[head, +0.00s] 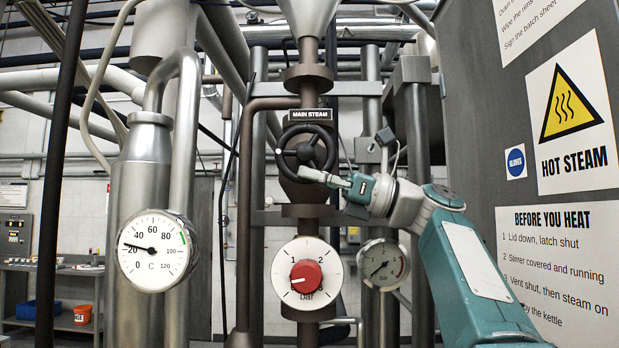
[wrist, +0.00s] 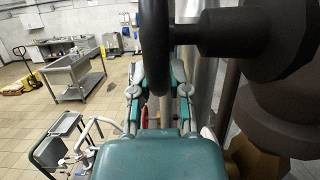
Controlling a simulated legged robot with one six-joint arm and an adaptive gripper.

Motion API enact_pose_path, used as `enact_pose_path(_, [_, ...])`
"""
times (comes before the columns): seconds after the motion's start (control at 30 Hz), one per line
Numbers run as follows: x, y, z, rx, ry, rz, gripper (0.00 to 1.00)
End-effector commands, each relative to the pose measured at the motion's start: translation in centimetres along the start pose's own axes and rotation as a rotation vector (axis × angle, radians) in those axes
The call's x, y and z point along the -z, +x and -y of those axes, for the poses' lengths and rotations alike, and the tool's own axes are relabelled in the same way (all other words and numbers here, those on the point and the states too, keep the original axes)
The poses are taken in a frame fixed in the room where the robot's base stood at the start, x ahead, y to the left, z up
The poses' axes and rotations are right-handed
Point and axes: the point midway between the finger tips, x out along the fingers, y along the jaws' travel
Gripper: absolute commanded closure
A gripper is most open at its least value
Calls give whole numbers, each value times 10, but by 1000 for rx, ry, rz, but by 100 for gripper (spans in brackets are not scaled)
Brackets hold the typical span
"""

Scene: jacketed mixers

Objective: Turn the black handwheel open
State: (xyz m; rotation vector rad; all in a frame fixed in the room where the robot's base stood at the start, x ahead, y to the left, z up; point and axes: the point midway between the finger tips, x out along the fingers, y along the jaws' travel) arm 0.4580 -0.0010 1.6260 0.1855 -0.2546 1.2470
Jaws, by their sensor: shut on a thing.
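The black handwheel (head: 305,152) is mounted on a brown steam pipe in the middle of the head view, under a label (head: 310,115) reading MAIN STEAM. My gripper (head: 315,176) reaches in from the right and is shut on the lower part of its rim. In the wrist view the wheel (wrist: 154,40) is seen edge-on, its rim running down between the two fingers of my gripper (wrist: 158,72). The black stem (wrist: 235,33) extends right from the wheel to the dark valve body.
Below the wheel is a red knob (head: 306,277) on a white bar dial. A temperature dial (head: 155,250) is at left and a small gauge (head: 383,264) at right. A grey panel (head: 480,110) with signs closes off the right. The wrist view shows open tiled floor (wrist: 50,115) at left.

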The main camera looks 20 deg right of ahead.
Motion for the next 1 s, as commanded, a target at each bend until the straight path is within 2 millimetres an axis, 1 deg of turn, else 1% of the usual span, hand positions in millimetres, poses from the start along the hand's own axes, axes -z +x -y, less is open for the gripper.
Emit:
enact_pose_path(0.3, [-2, -2, 1, 4, -1, -46, 100])
enact_pose_path(0.77, [-3, -2, 1, 4, -1, -53, 100])
enact_pose_path(0.8, [-3, -2, 1, 4, -1, -53, 73])
enact_pose_path(0.87, [-2, -2, 0, 3, -1, -54, 46])
enact_pose_path(0.9, [-2, -2, 0, 3, -1, -54, 43])
enact_pose_path(1.0, [-2, -2, 0, 2, -1, -56, 43])
